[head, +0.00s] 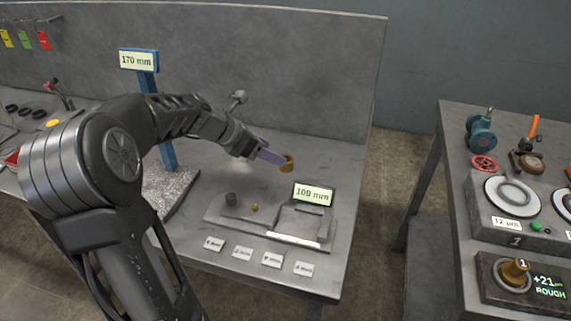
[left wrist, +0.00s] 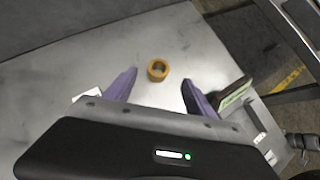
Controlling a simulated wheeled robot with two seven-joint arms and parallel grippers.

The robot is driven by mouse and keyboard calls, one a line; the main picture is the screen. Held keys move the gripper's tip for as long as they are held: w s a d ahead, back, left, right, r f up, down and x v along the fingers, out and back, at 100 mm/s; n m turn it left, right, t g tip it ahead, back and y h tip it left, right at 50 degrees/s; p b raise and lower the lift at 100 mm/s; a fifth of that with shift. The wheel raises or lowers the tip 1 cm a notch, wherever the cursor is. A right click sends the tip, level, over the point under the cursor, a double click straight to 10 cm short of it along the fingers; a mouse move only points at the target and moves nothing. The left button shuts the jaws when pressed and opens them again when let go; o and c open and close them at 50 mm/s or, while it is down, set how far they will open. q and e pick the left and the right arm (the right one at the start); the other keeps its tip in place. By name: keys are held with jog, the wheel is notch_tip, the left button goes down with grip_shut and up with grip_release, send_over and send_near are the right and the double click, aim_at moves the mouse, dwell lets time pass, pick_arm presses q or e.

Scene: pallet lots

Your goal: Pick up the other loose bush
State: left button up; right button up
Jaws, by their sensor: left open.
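A loose brass-coloured bush (head: 287,162) stands on the grey bench top near its right end. In the left wrist view the bush (left wrist: 158,70) shows as a short ring with an open bore, a little beyond the fingertips and between them. My left gripper (head: 268,157) is beside the bush in the head view, with its purple fingers pointing at it. In the left wrist view the gripper (left wrist: 158,84) is open and empty, one finger each side of the bush. Another brass bush (head: 515,271) sits on a gauge marked "+21 ROUGH" on the right table. My right gripper is not in view.
A gauge block with a "100 mm" display (head: 313,193) stands just in front of the bush. A blue post with a "170 mm" sign (head: 138,60) stands behind my left arm. Small labels (head: 243,253) lie along the front edge. A gap separates the bench from the right table (head: 460,118).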

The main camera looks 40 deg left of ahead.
pick_arm(q)
jog(key=shift+x, duration=1.35)
jog(key=x, duration=0.5)
jog(key=shift+w, duration=0.1)
grip_shut()
dwell(0.3)
